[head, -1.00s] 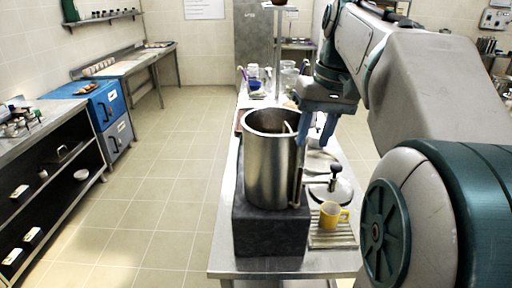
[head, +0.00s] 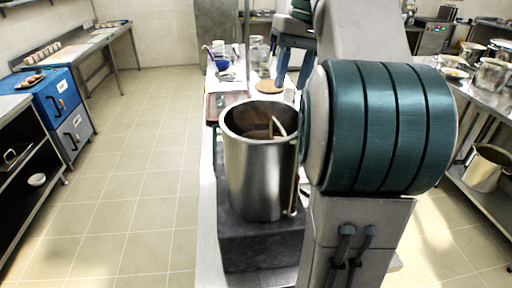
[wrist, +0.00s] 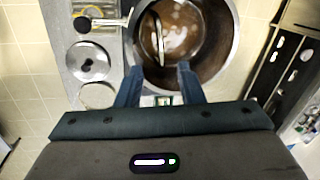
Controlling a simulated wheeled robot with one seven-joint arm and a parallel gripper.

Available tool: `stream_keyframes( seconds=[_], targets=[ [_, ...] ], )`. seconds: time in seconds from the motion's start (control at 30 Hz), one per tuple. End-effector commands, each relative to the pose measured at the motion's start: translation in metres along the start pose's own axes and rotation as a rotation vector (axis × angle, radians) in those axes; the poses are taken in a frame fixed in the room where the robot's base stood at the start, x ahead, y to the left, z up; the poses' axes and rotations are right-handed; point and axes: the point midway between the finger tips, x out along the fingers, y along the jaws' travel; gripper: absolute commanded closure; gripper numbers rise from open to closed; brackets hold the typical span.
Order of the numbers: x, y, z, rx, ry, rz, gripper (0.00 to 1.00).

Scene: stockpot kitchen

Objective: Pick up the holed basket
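I cannot make out a holed basket for certain in either view. A tall steel stockpot (head: 262,175) stands upright on a dark block on the steel table. In the wrist view the pot (wrist: 234,45) lies beyond my fingertips, with brown contents and a slim, pale handle-like piece (wrist: 159,38) inside against its left part. Any holes in what lies inside are not visible. My gripper (wrist: 160,68) is open and empty, its two blue fingers apart at the pot's near rim.
The dark block (head: 262,250) raises the pot above the table. Round lids (wrist: 88,62) lie left of the pot in the wrist view. Glass jars (head: 259,50) stand at the table's far end. A shelf unit with pots (head: 490,75) is at right. The left floor is clear.

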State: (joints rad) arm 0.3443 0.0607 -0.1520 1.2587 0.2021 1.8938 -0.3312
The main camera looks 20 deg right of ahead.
Motion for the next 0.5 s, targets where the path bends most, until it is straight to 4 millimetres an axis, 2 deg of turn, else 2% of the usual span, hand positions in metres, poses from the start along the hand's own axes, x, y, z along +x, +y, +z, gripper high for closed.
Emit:
stream_keyframes(
  seconds=[0.13, 0.5],
  targets=[
    [0.015, -0.001, 0.001, -0.002, -0.001, 0.0, 0.65],
    [0.072, -0.001, 0.001, -0.002, -0.001, 0.0, 0.65]
  ],
)
